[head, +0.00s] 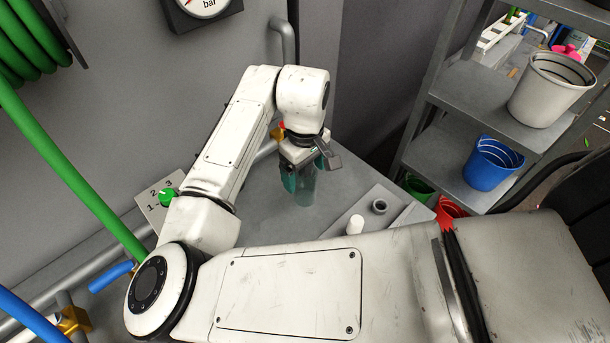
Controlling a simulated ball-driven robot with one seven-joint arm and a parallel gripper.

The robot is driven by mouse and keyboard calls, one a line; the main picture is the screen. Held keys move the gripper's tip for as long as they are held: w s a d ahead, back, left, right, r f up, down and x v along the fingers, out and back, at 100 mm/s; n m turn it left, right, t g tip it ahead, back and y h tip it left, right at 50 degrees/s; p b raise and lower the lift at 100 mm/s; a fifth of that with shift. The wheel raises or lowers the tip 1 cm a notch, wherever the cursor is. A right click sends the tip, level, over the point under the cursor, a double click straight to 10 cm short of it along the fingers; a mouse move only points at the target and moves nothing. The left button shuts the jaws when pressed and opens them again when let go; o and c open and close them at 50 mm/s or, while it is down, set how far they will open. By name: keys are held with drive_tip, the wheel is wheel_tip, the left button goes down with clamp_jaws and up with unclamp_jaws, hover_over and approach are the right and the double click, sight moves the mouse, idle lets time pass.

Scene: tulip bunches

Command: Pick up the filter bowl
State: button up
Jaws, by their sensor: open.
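The filter bowl (305,190) appears as a clear, greenish cylinder standing on the grey bench top (268,200), in the middle of the head view. My gripper (304,168) points down over it, with its jaws open around or beside the upper part of the bowl. I cannot tell whether the fingers touch it. The bowl's top is hidden by the gripper, and a teal part shows at its left side.
A raised plate (399,216) to the right bears a white cylinder (355,224) and a dark grey ring (379,206). A shelf (465,90) with buckets stands further right. A green-knobbed switch panel (153,204), pipes and a wall bound the left.

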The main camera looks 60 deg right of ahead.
drive_tip(key=shift+c, duration=0.3)
drive_tip(key=c, duration=1.1)
